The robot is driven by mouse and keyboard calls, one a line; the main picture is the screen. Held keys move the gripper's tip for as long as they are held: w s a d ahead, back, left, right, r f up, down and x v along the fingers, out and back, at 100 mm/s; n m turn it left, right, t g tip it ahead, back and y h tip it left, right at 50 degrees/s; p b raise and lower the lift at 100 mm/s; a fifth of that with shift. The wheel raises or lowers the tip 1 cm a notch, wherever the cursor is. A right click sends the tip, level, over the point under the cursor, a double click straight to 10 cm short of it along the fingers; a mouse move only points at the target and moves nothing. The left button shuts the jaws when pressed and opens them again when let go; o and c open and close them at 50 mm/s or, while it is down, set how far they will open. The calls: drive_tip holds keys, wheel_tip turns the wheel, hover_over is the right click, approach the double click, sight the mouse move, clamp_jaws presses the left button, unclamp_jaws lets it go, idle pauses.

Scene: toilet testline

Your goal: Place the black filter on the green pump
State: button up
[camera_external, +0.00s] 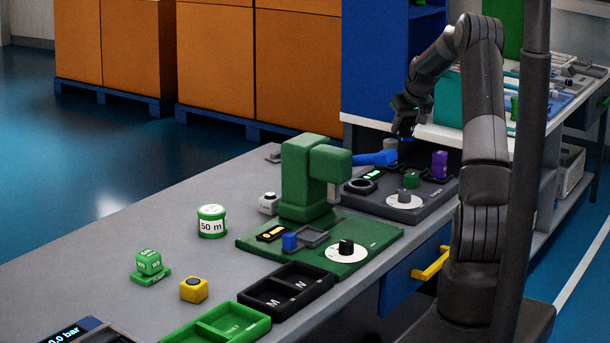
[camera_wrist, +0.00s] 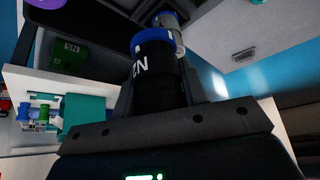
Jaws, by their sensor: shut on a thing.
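My gripper (camera_external: 405,116) hangs above the far end of the grey bench, pointing down. In the wrist view my gripper (camera_wrist: 158,92) is shut on a black cylinder with light lettering and a blue band, which looks like the black filter (camera_wrist: 154,72). In the external view the held filter is small and dark, so its tilt is unclear. A large green machine with a blue lever, possibly the green pump (camera_external: 304,170), stands on a green base left of and below my gripper. The filter is apart from this machine.
A dark console (camera_external: 395,208) with a dial, a black ring and green and purple cylinders lies right of the green machine. The left bench surface is mostly free.

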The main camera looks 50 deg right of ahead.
drive_tip(key=w+a+r+n+y, duration=0.15)
drive_tip(key=w+a, duration=0.45)
drive_tip(key=a, duration=0.6)
drive_tip(key=w+a+n, duration=0.2)
drive_tip(key=w+a, duration=0.5)
drive_tip(key=a, duration=0.6)
drive_tip(key=w+a+n+y, duration=0.15)
drive_tip(key=w+a, duration=0.45)
drive_tip(key=a, duration=0.6)
drive_tip(key=n+y, duration=0.1)
drive_tip(key=n, duration=0.3)
hover_over(144, 252)
drive_tip(key=shift+t, duration=0.4)
drive_tip(key=f, duration=0.4)
drive_tip(key=shift+s+d+f, duration=0.1)
drive_tip(key=shift+d+f, duration=0.05)
drive_tip(key=shift+d, duration=0.1)
drive_tip(key=shift+a+f, duration=0.25)
drive_tip(key=shift+f, duration=1.9)
